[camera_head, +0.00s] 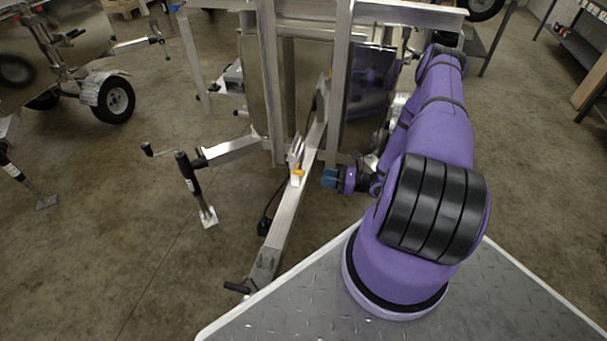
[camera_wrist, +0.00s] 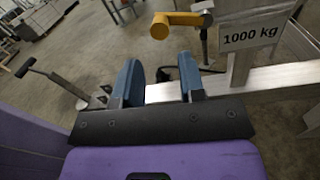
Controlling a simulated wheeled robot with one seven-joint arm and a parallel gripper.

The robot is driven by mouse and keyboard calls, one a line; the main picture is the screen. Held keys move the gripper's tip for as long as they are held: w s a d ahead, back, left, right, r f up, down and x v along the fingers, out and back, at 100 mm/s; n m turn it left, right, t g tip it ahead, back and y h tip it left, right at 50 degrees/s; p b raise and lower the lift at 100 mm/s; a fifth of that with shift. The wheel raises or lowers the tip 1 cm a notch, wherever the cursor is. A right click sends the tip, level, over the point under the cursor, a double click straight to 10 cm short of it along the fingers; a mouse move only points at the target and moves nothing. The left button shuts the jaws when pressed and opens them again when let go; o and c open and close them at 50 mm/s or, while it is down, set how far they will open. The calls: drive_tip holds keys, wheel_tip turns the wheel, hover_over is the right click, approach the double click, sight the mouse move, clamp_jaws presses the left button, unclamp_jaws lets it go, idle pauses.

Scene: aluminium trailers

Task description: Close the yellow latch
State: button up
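The yellow latch (camera_wrist: 172,22) shows in the wrist view just beyond and above my fingertips, beside the upright frame part. In the head view the yellow latch (camera_head: 298,172) is a small spot on the trailer's aluminium drawbar (camera_head: 284,213). My gripper (camera_wrist: 161,82) is open, with its two blue fingers apart and nothing held between them. In the head view my gripper (camera_head: 329,178) is just right of the latch, with a gap between them. In this view its fingers are too small to tell their opening.
A "1000 kg" sign (camera_wrist: 253,32) is on the upright right of the latch. A jack stand with a crank (camera_head: 188,176) stands left of the drawbar. Trailer uprights (camera_head: 336,80) rise behind the latch. Another trailer wheel (camera_head: 115,99) is far left. Floor left of the drawbar is mostly clear.

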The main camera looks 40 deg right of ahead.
sight(304, 174)
drive_tip(key=x, duration=0.8)
drive_tip(key=shift+w+a, duration=0.25)
clamp_jaws()
